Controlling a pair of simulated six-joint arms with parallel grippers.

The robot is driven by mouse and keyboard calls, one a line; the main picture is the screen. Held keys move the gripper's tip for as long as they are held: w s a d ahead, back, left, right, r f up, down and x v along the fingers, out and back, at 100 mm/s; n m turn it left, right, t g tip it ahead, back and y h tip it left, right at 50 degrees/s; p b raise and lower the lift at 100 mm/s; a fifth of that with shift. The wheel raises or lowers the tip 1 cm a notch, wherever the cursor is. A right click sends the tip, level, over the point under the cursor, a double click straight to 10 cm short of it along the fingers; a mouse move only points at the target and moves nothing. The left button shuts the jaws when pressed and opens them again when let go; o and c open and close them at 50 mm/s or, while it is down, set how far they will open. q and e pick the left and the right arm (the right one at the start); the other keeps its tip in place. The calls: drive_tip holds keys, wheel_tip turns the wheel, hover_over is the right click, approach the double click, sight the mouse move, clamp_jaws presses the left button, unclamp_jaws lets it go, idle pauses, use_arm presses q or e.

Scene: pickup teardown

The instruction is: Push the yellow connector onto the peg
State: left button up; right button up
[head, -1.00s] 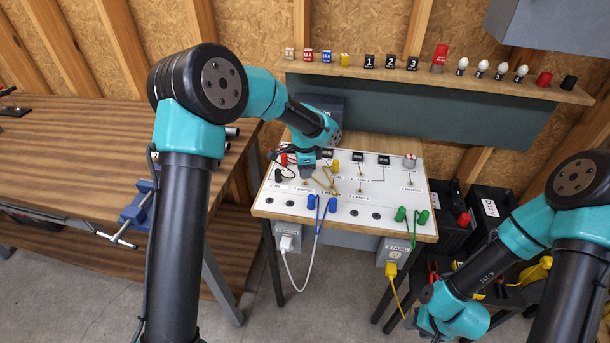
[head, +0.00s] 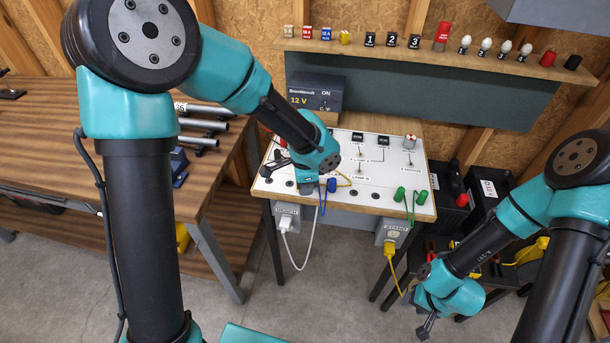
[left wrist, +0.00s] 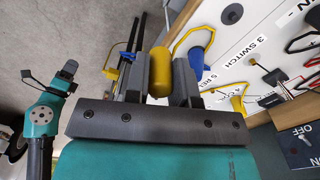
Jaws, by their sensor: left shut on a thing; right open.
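My left gripper (head: 306,190) is over the front left part of the white panel (head: 390,178). In the left wrist view, its fingers (left wrist: 158,80) are shut on a yellow cylindrical connector (left wrist: 159,72). A yellow wire loop (left wrist: 184,34) runs from this side toward the panel; it also shows in the head view (head: 345,177). A blue connector (left wrist: 203,47) stands close to the held one. In the head view, the gripper hides the held connector. I cannot tell which peg lies under it. My right gripper (head: 426,328) is open and empty, low at the right, away from the panel.
Green connectors (head: 421,196) with a green wire stand at the panel's front right. Black switches (head: 384,139) stand at its back. A 12 V power supply (head: 316,92) is behind it. A shelf (head: 440,55) with small parts runs above.

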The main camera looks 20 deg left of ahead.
use_arm(q)
drive_tip(key=shift+s+r, duration=0.1)
drive_tip(key=shift+r, duration=0.05)
idle(0.5)
drive_tip(key=shift+r, duration=0.85)
drive_tip(key=shift+d, duration=0.1)
